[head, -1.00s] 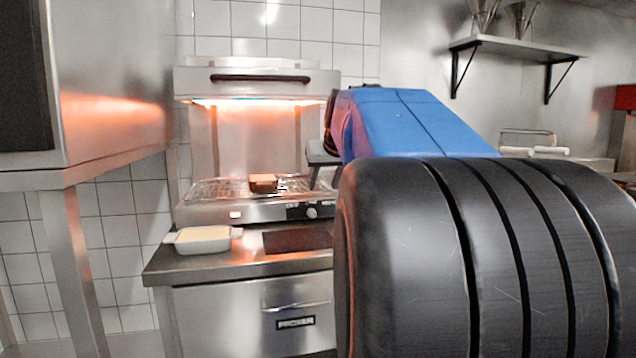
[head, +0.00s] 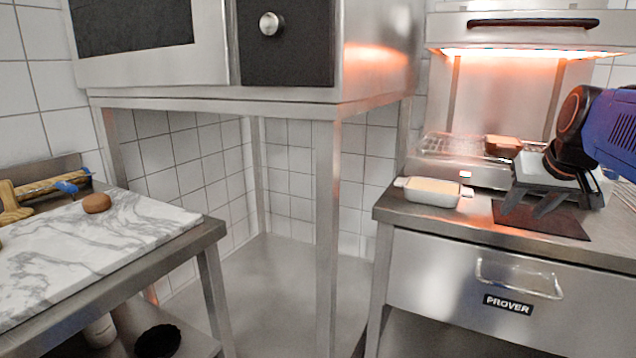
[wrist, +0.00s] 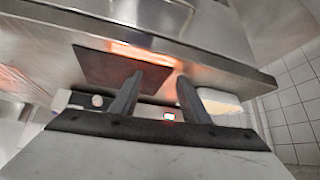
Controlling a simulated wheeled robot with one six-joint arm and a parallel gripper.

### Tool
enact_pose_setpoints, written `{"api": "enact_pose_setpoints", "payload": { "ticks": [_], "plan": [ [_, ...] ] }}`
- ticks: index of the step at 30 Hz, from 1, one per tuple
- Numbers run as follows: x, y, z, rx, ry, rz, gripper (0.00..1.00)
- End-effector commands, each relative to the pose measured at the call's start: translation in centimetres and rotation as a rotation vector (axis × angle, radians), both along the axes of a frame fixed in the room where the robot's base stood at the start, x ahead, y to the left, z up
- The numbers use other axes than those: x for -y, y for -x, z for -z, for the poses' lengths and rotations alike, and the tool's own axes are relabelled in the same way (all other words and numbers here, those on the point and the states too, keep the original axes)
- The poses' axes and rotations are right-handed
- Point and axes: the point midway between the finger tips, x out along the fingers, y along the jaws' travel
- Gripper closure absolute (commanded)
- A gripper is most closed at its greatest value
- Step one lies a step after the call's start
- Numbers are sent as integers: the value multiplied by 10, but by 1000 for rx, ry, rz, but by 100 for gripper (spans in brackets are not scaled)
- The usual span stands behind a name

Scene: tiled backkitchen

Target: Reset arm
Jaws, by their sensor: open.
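My gripper (head: 527,209) is at the right of the head view, above the dark mat on the steel counter. In the wrist view my gripper (wrist: 155,95) has its two dark fingers spread apart with nothing between them. The dark mat (head: 555,222) lies flat on the counter (head: 400,205); it also shows in the wrist view (wrist: 110,68). A white dish with pale contents (head: 432,192) stands to the left of the gripper, apart from it.
A lit grill (head: 520,60) stands behind the counter, with a brown dish (head: 503,146) on its rack. A steel oven (head: 380,50) stands on a frame at centre. At left, a marble board (head: 90,240) holds a brown round lump (head: 97,203).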

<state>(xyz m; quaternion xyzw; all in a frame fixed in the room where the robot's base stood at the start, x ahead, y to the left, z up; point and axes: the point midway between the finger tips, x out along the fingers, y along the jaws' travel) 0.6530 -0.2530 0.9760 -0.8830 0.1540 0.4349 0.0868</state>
Motion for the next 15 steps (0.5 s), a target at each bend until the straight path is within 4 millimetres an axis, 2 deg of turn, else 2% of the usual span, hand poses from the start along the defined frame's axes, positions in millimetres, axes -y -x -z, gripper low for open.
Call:
{"api": "enact_pose_setpoints", "payload": {
  "ticks": [1, 6, 9, 15],
  "plan": [
    [-21, 7, 14, -14, -6, -31, 58],
    [-77, 38, 61, -68, -22, -115, 58],
    [-106, 59, 89, -101, -29, -164, 58],
    [-152, 107, 148, -168, -31, -260, 58]
  ]
}}
